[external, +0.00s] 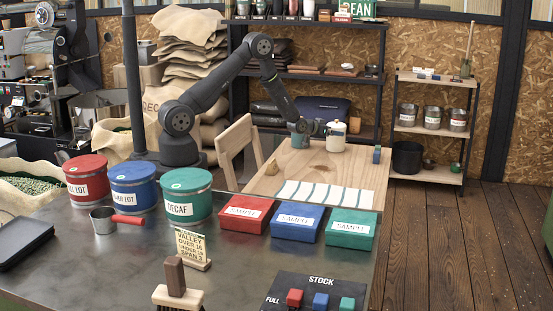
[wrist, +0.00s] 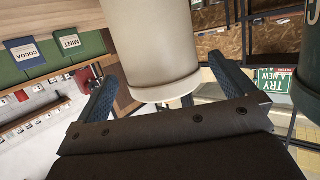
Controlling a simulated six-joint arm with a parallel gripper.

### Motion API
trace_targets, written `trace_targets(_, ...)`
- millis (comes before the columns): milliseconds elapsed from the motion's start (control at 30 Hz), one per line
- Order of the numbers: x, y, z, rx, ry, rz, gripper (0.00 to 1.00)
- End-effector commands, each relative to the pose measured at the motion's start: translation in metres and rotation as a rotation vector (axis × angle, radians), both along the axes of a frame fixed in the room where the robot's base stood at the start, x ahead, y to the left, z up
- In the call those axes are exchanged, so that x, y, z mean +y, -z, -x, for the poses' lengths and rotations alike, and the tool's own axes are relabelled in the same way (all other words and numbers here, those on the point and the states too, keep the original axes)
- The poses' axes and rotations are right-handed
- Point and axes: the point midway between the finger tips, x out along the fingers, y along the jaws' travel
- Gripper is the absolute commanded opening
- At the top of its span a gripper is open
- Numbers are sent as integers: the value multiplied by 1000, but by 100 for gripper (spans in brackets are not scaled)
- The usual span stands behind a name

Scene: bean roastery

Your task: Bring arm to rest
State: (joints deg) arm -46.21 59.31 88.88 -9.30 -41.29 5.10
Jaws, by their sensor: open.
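My gripper (external: 320,129) is low over the wooden table, right beside a white canister (external: 336,137) that stands upright there. In the wrist view my two dark fingers (wrist: 162,72) are spread apart. The pale canister (wrist: 150,45) shows large between and beyond them; I cannot tell whether either finger touches it. My arm reaches up and over from its base behind the counter, with the elbow high and the forearm slanting down to the table.
Several tins, including a green one (external: 187,197), and sample boxes (external: 297,222) stand on the dark counter.

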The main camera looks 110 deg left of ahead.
Motion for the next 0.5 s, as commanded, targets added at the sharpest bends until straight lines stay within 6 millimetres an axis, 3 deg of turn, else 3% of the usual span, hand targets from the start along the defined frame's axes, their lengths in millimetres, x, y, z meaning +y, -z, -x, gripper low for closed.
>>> trace_targets(267, 32, 18, -24, 3, 0, 2, 100)
trace_targets(333, 32, 2, -24, -1, 0, -2, 100)
trace_targets(500, 31, -12, -24, 0, 0, 0, 100)
